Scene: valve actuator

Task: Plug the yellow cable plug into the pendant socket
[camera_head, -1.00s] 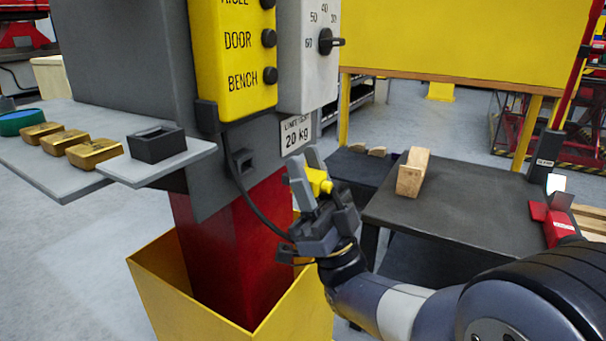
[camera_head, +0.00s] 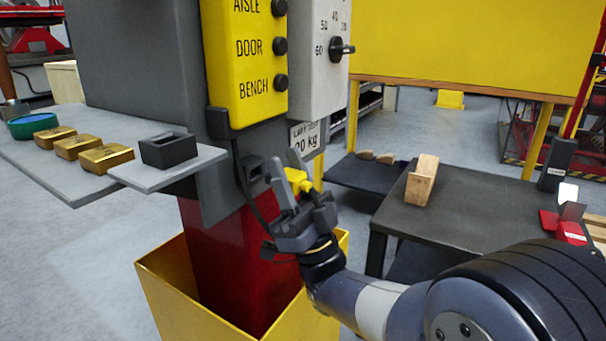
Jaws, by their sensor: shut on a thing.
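My gripper (camera_head: 293,190) is shut on the yellow cable plug (camera_head: 297,180), in front of the grey column. The plug is partly hidden by the gripper fingers. The pendant socket (camera_head: 254,172), a small dark square housing with an opening, sits on the grey column just left of the plug. The plug is close to the socket but looks apart from it. A black cable (camera_head: 240,168) hangs from the yellow pendant box (camera_head: 246,60) and runs down toward my gripper.
A grey shelf (camera_head: 45,170) at left holds several brass blocks (camera_head: 78,147), a green dish (camera_head: 33,126) and an open black box (camera_head: 169,150). A yellow bin (camera_head: 190,300) surrounds the red post. A dark table (camera_head: 465,205) with a wooden block (camera_head: 422,180) stands at right.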

